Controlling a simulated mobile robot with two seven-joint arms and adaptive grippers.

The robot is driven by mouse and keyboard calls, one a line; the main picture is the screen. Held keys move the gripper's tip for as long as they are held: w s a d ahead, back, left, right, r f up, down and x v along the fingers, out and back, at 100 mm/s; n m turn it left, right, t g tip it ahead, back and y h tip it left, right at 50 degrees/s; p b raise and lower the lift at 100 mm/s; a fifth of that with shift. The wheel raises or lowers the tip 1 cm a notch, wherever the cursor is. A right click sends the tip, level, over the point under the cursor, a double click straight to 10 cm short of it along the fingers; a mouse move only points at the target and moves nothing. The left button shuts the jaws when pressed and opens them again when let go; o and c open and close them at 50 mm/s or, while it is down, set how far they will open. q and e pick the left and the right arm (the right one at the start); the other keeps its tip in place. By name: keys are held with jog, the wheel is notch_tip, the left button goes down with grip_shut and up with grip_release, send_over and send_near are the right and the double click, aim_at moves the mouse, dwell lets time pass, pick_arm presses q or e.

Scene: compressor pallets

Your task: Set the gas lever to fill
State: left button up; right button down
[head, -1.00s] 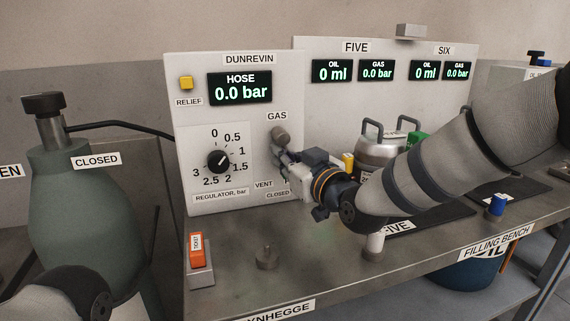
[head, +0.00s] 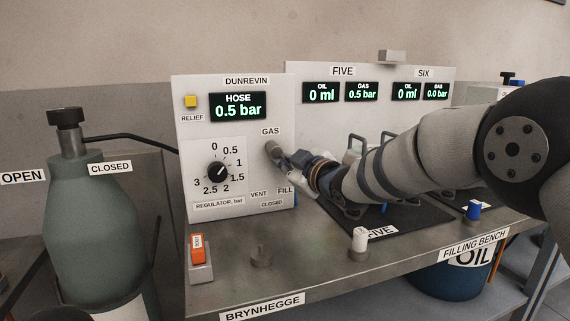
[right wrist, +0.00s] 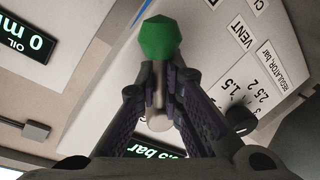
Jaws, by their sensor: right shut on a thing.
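The gas lever (head: 273,149) is on the white DUNREVIN panel (head: 190,135), below the GAS label. Its grey pivot end shows in the head view; my gripper covers the rest, which runs down and right, toward the FILL side. In the right wrist view the lever has a green knob (right wrist: 159,38) and a pale stem between my fingers. My right gripper (right wrist: 160,88) is shut on the lever, and it also shows at the panel in the head view (head: 288,160). The HOSE display (head: 238,105) reads 0.5 bar. My left gripper is out of view.
The regulator dial (head: 217,172) sits left of the lever. A green-grey bottle (head: 90,215) stands at left, marked CLOSED. A white-topped post (head: 359,243) and an orange switch (head: 198,248) stand on the bench (head: 320,275). The front middle of the bench is mostly clear.

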jog(key=shift+d+f, duration=0.1)
jog(key=shift+f, duration=0.4)
jog(key=c, duration=1.7)
grip_release()
jog(key=shift+o, duration=0.5)
jog(key=shift+d+r, duration=0.1)
jog(key=shift+d, duration=0.05)
jog(key=shift+r, duration=0.1)
jog(key=shift+r, duration=0.1)
jog(key=shift+s+d, duration=0.1)
jog(key=shift+s, duration=0.25)
jog(key=v, duration=1.1)
jog(key=shift+s, duration=0.1)
